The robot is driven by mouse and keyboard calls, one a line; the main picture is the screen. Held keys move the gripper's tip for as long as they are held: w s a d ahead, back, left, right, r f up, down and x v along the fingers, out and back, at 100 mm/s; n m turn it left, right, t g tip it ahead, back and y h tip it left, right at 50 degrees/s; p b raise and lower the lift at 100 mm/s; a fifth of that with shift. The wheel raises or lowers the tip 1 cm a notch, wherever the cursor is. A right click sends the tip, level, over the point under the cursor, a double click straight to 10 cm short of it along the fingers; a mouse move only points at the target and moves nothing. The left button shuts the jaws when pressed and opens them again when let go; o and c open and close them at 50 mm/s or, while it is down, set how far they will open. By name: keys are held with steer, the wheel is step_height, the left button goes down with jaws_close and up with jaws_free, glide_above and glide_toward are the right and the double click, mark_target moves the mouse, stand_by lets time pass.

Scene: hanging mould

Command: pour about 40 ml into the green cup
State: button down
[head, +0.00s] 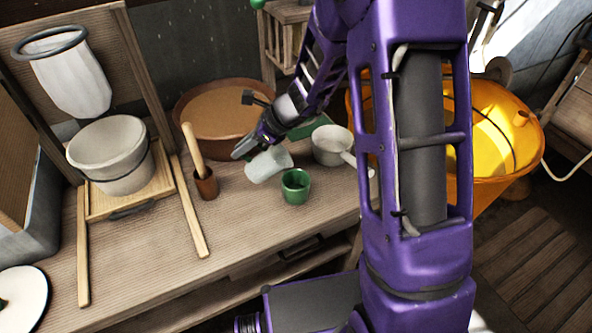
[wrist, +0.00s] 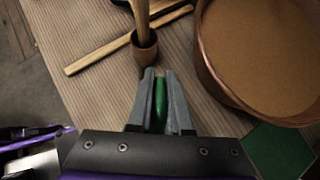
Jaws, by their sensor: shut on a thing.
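The green cup (head: 295,190) stands upright on the bench. A pale translucent jug (head: 267,166) is tilted far over, just left of the cup and beneath my gripper (head: 241,151). My gripper is shut; in the wrist view its fingers (wrist: 160,76) close on a narrow green piece (wrist: 160,103), which looks like the jug's handle. The jug's body cannot be made out in the wrist view. I see no stream of liquid, and the level inside the cup cannot be told.
A white saucepan (head: 328,147) stands close right of the cup. A brown basin (head: 183,124) is behind my gripper. A wooden pot with a stick (head: 207,187) stands to the left; a white tub (head: 110,160) is farther left.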

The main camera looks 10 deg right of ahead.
steer(key=shift+w+a+h, duration=0.1)
steer(key=shift+a+h, duration=0.35)
steer(key=shift+h, duration=0.15)
steer(key=shift+w+a+f+g+h, duration=0.25)
steer(key=shift+a+g+h, duration=0.3)
steer(key=shift+h, duration=0.6)
steer(key=shift+w+a+f+g+h, duration=0.2)
steer(key=shift+a+g+h, duration=0.3)
steer(key=shift+h, duration=0.7)
steer(key=shift+w+a+f+g+h, duration=0.25)
steer(key=shift+a+g+h, duration=0.3)
steer(key=shift+h, duration=0.6)
